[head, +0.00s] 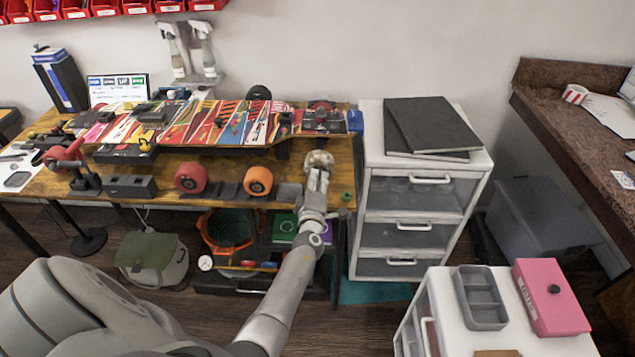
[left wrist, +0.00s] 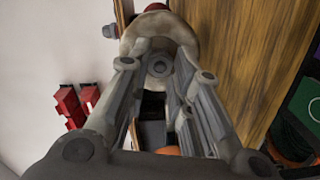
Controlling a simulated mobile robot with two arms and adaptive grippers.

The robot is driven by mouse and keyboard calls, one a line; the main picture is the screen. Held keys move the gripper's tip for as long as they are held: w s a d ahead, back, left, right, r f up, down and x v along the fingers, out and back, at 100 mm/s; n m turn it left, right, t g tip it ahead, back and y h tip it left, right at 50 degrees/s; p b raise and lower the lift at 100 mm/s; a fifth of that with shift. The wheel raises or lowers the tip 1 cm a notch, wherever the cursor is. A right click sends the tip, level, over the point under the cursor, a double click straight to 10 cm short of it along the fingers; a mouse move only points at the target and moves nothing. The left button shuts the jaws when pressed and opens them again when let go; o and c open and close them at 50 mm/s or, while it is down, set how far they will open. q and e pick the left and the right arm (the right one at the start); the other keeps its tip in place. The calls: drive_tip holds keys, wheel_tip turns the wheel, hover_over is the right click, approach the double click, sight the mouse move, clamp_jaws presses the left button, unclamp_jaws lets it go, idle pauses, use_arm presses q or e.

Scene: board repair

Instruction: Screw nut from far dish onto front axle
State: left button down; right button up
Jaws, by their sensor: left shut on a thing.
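My left gripper (head: 318,181) is at the front right of the workbench, right against a worn off-white wheel (head: 320,160) near the skateboard's right end. In the left wrist view the wheel (left wrist: 160,24) fills the space beyond my fingers (left wrist: 160,85). A small grey round nut (left wrist: 160,66) with a dark centre shows at the hub, between the fingers, and my left gripper is shut on it. The axle behind it is hidden. The skateboard deck (head: 230,122) lies upside down with colourful graphics. My right gripper is not in view.
A red wheel (head: 191,177) and an orange wheel (head: 258,180) stand along the bench's front edge, left of my gripper. A small green item (head: 346,196) lies just right of it. A white drawer cabinet (head: 412,200) stands close to the right.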

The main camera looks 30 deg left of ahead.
use_arm(q)
drive_tip(key=m, duration=0.4)
drive_tip(key=shift+r+m, duration=0.15)
drive_tip(key=shift+m, duration=0.15)
drive_tip(key=c, duration=1.2)
unclamp_jaws()
drive_tip(key=shift+c, duration=0.2)
drive_tip(key=shift+g, duration=0.3)
drive_tip(key=c, duration=0.3)
